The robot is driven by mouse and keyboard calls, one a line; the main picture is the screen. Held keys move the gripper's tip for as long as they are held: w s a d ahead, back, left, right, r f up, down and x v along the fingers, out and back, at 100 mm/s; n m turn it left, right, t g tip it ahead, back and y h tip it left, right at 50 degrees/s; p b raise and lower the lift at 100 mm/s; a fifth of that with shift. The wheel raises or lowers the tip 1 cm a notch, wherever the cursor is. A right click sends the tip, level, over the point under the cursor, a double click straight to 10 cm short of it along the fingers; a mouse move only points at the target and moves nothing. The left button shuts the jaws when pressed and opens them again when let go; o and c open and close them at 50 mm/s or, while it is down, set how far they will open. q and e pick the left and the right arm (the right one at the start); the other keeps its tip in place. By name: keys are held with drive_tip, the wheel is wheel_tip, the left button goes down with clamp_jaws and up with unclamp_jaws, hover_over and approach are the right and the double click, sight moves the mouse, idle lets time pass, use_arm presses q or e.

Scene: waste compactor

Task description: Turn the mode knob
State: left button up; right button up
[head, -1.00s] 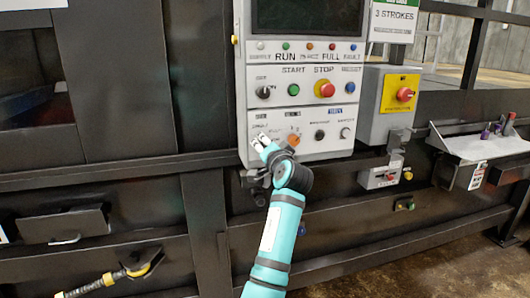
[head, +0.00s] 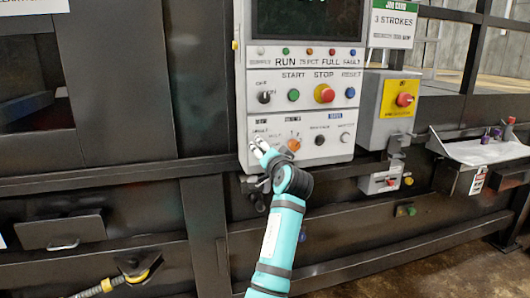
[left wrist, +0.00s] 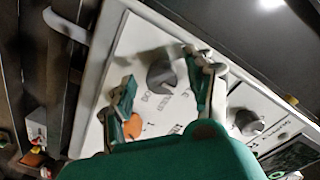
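My left gripper (head: 260,146) is at the lower left of the white control panel (head: 240,112), left of the orange knob (head: 294,145). In the left wrist view my left gripper (left wrist: 160,68) is open. A dark grey knob (left wrist: 163,75) shows between its spread fingers, on the white panel face. I take this for the mode knob; the labels beside it are too blurred to read surely. In the head view the gripper covers this knob. I cannot tell whether the fingers touch it. The orange knob also shows in the wrist view (left wrist: 134,126), close to one finger. My right gripper is not in view.
A black off/on knob (head: 264,97), a green start button (head: 293,95) and a red stop button (head: 325,93) sit above on the panel. A black knob (head: 320,140) is right of the orange one.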

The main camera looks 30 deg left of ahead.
use_arm(q)
drive_tip(key=v, duration=1.2)
